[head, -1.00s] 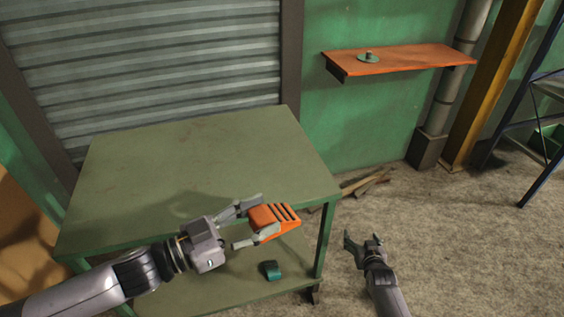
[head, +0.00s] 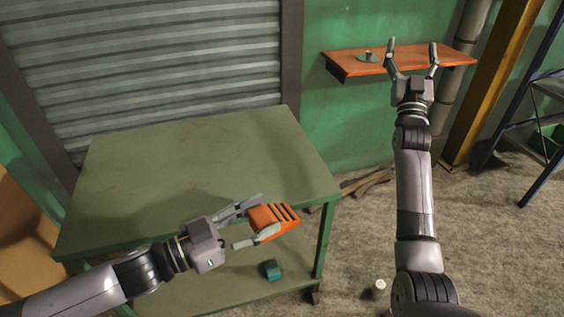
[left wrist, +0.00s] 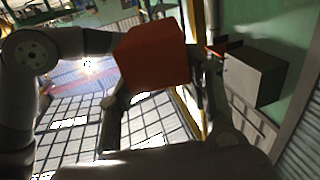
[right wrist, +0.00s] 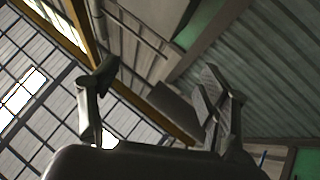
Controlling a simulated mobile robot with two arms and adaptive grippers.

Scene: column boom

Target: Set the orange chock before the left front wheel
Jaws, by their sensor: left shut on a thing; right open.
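The orange chock (head: 271,220) has dark slots across its sloped face. My left gripper (head: 248,224) is shut on it, with one finger on each side, and holds it near the front right edge of the green table. The chock also fills the middle of the left wrist view (left wrist: 152,55). My right gripper (head: 413,52) is open and empty, raised with its fingers pointing up in front of the orange wall shelf. Its spread fingers also show in the right wrist view (right wrist: 160,95). No wheel is in view.
The green table (head: 200,150) has a bare top; a small teal block (head: 271,270) lies on its lower shelf. The orange wall shelf (head: 350,66) holds a small green disc-like thing (head: 367,57). Wood scraps (head: 367,184) and a small pale cylinder (head: 379,289) lie on the floor.

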